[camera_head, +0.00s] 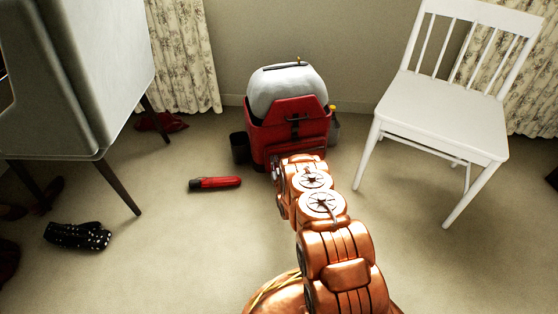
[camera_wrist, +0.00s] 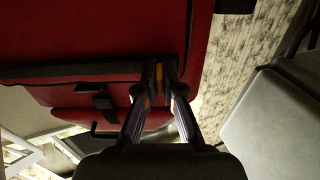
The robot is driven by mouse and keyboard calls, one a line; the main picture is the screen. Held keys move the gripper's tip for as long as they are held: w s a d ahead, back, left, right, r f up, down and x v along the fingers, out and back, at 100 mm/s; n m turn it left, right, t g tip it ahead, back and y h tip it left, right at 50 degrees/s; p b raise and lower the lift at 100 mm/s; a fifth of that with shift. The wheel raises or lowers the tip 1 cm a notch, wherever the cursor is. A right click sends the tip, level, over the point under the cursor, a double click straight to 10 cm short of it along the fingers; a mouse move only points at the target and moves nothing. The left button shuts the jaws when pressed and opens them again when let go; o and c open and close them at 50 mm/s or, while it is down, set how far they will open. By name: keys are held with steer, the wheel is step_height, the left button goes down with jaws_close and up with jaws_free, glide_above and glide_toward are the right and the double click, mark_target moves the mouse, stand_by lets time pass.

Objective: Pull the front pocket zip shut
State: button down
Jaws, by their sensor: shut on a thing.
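A dark band (camera_wrist: 70,72), which looks like the pocket's zip line, runs across that front. My gripper (camera_wrist: 158,88) is at the right end of this band, its fingers closed around a small yellow-orange zip pull (camera_wrist: 158,75). My arm hides the gripper and the lower front of the suitcase in the head view. How far the zip is closed cannot be told.
A red and black cylinder (camera_head: 215,183) lies on the floor left of the suitcase. A white chair (camera_head: 440,110) stands at right, a grey cabinet on legs (camera_head: 75,80) at left. Dark spotted cloth (camera_head: 78,236) lies at lower left. The floor between is mostly clear.

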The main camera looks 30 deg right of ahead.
steer(key=shift+a, duration=0.45)
steer(key=c, duration=1.6)
jaws_free()
steer(key=shift+w+a, duration=0.1)
steer(key=o, duration=0.3)
steer(key=shift+d, duration=0.2)
steer(key=shift+d, duration=0.1)
steer(key=v, duration=1.2)
steer(key=shift+r, duration=0.1)
